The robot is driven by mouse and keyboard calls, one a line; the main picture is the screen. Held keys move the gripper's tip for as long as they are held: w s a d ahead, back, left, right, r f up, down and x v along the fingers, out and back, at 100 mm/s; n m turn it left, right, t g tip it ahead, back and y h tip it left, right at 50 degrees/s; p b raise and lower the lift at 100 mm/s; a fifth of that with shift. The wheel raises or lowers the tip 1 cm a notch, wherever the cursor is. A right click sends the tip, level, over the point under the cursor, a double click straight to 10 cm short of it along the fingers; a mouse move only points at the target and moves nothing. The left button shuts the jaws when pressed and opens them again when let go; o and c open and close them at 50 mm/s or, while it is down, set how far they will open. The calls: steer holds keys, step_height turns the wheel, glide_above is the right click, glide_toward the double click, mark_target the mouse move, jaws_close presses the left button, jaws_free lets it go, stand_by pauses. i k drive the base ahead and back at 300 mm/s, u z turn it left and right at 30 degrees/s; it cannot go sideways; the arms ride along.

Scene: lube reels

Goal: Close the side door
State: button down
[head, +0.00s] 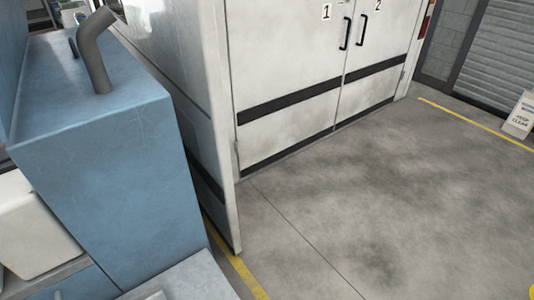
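A tall white panel (178,95) with a dark lower band stands left of the middle. Its near upright edge comes forward of the closed white doors behind it, and its foot is close to the floor. It looks like a door leaf standing out at an angle, but I cannot tell for sure that it is the side door. Its far part is hidden behind the blue cabinet. Door 1 (285,60) and door 2 (378,45) are shut, each with a black upright handle and a dark band. My gripper is not in view.
A blue cabinet (100,165) with a bent grey pipe (95,55) stands close on the left, beside the panel. A white container (35,230) is at the far left. Grey floor (390,200) is clear to the right. A small floor sign (520,115) stands at the right edge.

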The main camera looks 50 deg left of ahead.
mark_target(176, 41)
steer(key=i, duration=2.1)
steer(key=u, duration=1.95)
steer(key=i, duration=1.05)
steer(key=u, duration=3.75)
